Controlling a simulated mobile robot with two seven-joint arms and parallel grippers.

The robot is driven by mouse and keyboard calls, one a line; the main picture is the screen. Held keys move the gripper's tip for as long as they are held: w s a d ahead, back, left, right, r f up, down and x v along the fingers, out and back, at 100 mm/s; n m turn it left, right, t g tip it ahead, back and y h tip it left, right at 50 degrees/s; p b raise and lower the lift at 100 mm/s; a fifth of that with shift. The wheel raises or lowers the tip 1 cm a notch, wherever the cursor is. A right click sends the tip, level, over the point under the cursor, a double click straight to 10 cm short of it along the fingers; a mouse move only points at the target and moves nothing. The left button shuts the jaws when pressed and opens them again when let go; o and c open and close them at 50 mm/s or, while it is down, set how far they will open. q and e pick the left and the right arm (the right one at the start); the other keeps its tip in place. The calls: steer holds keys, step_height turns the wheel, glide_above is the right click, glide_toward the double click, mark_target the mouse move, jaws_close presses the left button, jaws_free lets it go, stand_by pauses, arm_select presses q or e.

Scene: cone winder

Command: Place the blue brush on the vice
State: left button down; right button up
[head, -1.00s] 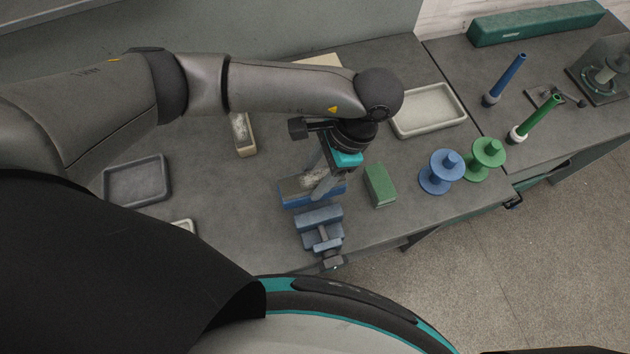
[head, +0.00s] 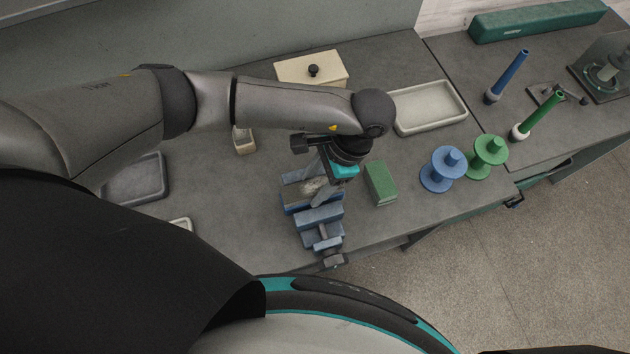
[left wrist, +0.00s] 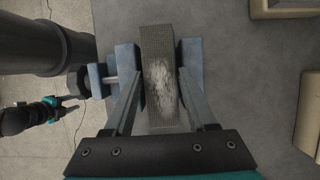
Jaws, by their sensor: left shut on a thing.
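The blue brush (head: 297,209) has a grey bristled face with a pale worn patch, turned upward. The left wrist view shows that face (left wrist: 160,65) from above. My left gripper (left wrist: 160,78) is shut on the brush, one finger along each long side. The blue-grey vice (head: 320,216) is at the front table edge. In both views the brush lies between its two jaws, lengthwise along them. I cannot tell whether it rests on the vice; its underside is hidden. A black-and-teal part at the left of the wrist view looks like my right gripper (left wrist: 48,104), too small to read.
A green block (head: 380,183) stands just right of the vice. Beyond it are a blue spool (head: 442,170) and a green spool (head: 487,156). A pale tray (head: 430,107), a cream lidded box (head: 312,70) and a grey tray (head: 137,180) stand farther off.

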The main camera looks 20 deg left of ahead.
arm_select(q)
steer(key=shift+f, duration=0.25)
steer(key=shift+c, duration=2.3)
jaws_free()
steer(key=shift+o, duration=1.3)
steer(key=shift+s+r, duration=0.1)
steer(key=shift+r, duration=0.2)
steer(key=shift+p+v, duration=0.75)
steer(key=shift+v, duration=0.15)
steer(key=b+v, duration=0.1)
steer(key=v, duration=1)
steer(key=shift+a+b, duration=0.15)
steer(key=shift+b, duration=0.15)
